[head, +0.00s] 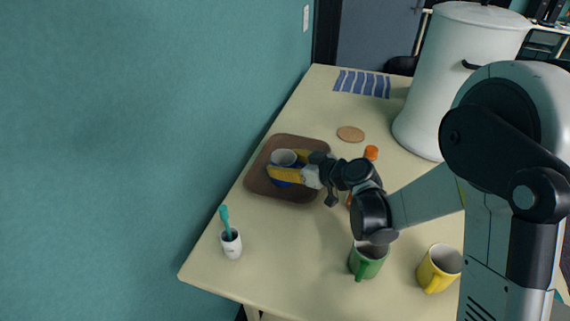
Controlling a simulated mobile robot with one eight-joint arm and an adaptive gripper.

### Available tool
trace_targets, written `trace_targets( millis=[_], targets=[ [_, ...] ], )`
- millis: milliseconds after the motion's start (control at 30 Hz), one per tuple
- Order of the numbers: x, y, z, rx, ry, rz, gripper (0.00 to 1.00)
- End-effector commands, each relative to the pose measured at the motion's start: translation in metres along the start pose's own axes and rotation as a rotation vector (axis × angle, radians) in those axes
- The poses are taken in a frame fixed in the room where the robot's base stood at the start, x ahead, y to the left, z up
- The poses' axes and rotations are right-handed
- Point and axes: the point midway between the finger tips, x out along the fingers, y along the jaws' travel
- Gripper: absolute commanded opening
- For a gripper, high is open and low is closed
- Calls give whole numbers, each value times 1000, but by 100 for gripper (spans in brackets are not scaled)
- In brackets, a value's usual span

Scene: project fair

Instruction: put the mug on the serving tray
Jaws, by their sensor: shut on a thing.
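A blue and white mug (281,156) is between the yellow fingers of my gripper (284,165), over the brown serving tray (262,186). My gripper is shut on the mug and reaches in from the right. The mug looks upright, with its open top facing up. The fingers hide part of its side, and I cannot tell whether its base touches the tray.
A white cup with a teal toothbrush (231,243) stands near the front left edge. A green mug (366,262) and a yellow mug (438,268) stand at the front right. An orange-capped bottle (371,153), round coaster (350,134), striped cloth (362,84) and large white pot (445,90) are beyond.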

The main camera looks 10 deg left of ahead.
Motion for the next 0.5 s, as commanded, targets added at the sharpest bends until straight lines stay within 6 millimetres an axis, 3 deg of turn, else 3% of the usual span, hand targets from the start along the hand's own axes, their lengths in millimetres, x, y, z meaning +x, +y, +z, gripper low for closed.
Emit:
trace_targets(
  millis=[167, 200, 233, 500],
  targets=[
    [2, 0, 4, 0, 0, 0, 23],
    [1, 0, 3, 0, 0, 0, 76],
    [1, 0, 3, 0, 0, 0, 86],
    [1, 0, 2, 0, 0, 0, 87]
  ],
)
